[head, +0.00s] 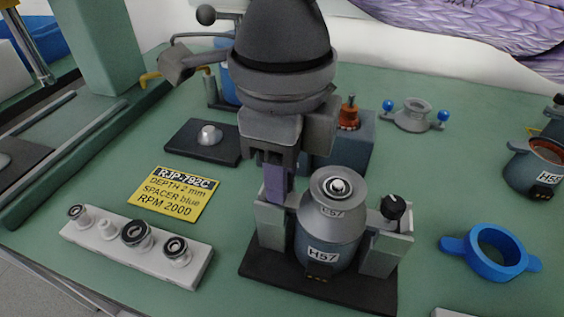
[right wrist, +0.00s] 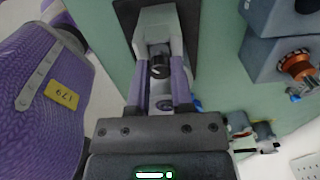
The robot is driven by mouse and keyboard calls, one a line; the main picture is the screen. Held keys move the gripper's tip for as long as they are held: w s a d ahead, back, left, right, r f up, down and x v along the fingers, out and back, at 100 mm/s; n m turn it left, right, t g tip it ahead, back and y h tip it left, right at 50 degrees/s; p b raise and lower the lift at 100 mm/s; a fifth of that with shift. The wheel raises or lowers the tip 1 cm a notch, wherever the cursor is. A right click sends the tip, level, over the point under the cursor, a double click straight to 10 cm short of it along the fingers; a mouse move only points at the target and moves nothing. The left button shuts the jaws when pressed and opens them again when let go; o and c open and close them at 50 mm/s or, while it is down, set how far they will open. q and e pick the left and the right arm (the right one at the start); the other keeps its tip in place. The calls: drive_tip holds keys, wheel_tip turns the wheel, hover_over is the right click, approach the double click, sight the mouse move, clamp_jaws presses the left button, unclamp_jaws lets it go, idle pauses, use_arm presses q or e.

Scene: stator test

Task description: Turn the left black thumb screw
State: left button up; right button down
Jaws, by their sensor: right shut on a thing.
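The stator H57 (head: 325,235), a grey-blue canister, stands upright in a holder on a black base (head: 318,285). The right black thumb screw (head: 393,207) sits on the holder's right post (head: 385,250). My right gripper (head: 277,190) comes down from above onto the left post (head: 270,222) and hides the left thumb screw in the head view. In the right wrist view, the left black thumb screw (right wrist: 160,68) shows between the two purple fingers of my right gripper (right wrist: 160,85), which are shut on it. My left gripper is not in view.
A white strip (head: 130,250) with several rings and a yellow sign (head: 173,194) lie to the left. A blue ring with two ears (head: 492,251) and another stator (head: 540,165) are on the right. A grey block with an orange part (head: 348,120) stands behind the holder.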

drive_tip(key=n+p, duration=0.1)
drive_tip(key=n, duration=0.1)
drive_tip(key=shift+r+n, duration=0.1)
drive_tip(key=shift+n, duration=0.2)
drive_tip(key=n+p, duration=0.1)
drive_tip(key=n, duration=0.2)
drive_tip(key=shift+n, duration=1.2)
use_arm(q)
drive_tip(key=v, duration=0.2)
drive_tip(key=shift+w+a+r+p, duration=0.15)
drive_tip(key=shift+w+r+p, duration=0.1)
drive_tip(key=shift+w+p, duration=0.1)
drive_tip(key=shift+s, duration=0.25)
use_arm(e)
drive_tip(key=shift+n, duration=0.4)
